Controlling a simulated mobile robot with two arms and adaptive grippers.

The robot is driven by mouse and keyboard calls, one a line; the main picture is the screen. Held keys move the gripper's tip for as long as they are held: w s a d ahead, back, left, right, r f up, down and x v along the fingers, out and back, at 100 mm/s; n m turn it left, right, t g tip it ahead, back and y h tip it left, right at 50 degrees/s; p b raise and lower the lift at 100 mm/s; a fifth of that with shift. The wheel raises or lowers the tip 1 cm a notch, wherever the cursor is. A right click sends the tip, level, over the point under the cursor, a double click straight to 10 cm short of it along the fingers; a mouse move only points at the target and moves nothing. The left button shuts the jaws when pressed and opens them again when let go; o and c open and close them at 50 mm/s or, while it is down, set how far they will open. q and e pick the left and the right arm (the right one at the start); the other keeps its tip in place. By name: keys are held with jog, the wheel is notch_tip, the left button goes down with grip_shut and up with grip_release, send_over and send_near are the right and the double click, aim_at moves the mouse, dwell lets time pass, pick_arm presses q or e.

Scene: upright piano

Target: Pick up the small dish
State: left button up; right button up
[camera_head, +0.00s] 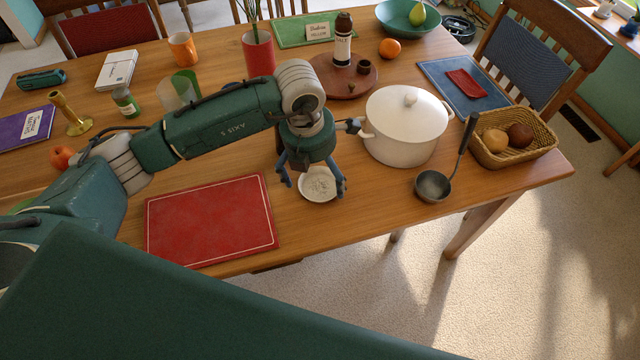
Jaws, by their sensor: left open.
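The small dish (318,187) is a shallow round white dish lying on the wooden table, between the red placemat and the white pot. My left gripper (314,185) is open above it, pointing down. Its two blue fingers come down on the left and right sides of the dish. I cannot tell whether the fingers touch its rim. The back edge of the dish is partly hidden by the gripper. My right gripper is not in view.
A lidded white pot (404,127) stands close to the right of my gripper. A ladle (440,180) and a wicker basket (512,141) lie further right. A red placemat (210,220) lies to the left. The table's front edge is near the dish.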

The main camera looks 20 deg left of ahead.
aim_at(320, 187)
pick_arm(q)
notch_tip(320, 187, down, 2)
jog(key=shift+w+f, duration=0.15)
jog(key=shift+f, duration=0.05)
jog(key=shift+w+f, duration=0.1)
jog(key=shift+f, duration=0.25)
jog(key=shift+c, duration=0.5)
jog(key=c, duration=1.1)
jog(key=shift+c, duration=0.2)
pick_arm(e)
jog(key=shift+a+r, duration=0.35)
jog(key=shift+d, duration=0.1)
